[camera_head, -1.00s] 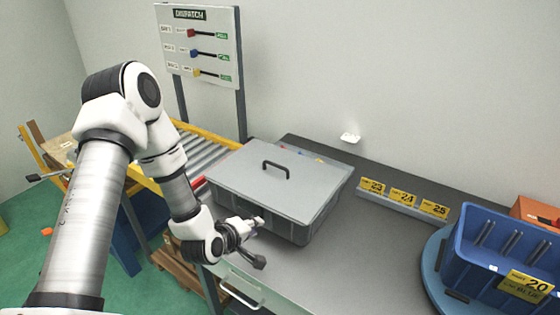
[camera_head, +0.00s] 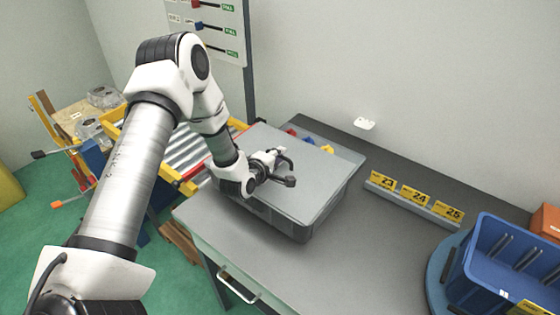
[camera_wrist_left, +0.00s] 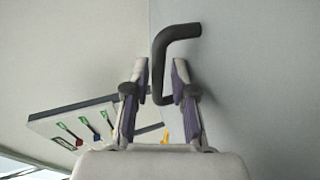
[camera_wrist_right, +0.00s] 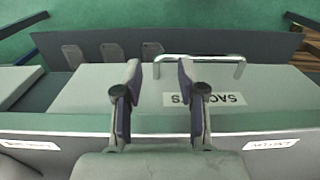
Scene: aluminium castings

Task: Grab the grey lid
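The grey lid (camera_head: 310,190) sits on a grey box (camera_head: 285,226) on the table. The lid fills the right side of the left wrist view (camera_wrist_left: 262,90). Its black handle (camera_wrist_left: 160,62) lies partly between the fingers of my left gripper (camera_wrist_left: 160,82), which is open; I cannot tell whether they touch it. In the head view the left gripper (camera_head: 282,169) is over the lid at the handle, hiding part of it. My right gripper (camera_wrist_right: 158,82) is open and empty in its wrist view, over the drawer front, and is not in the head view.
A blue bin (camera_head: 500,262) stands on a round blue turntable (camera_head: 437,270) at the right. Yellow number tags (camera_head: 415,194) stand at the back. Small coloured pieces (camera_head: 309,141) lie behind the box. A drawer handle (camera_wrist_right: 200,58) shows in the right wrist view. The front tabletop is clear.

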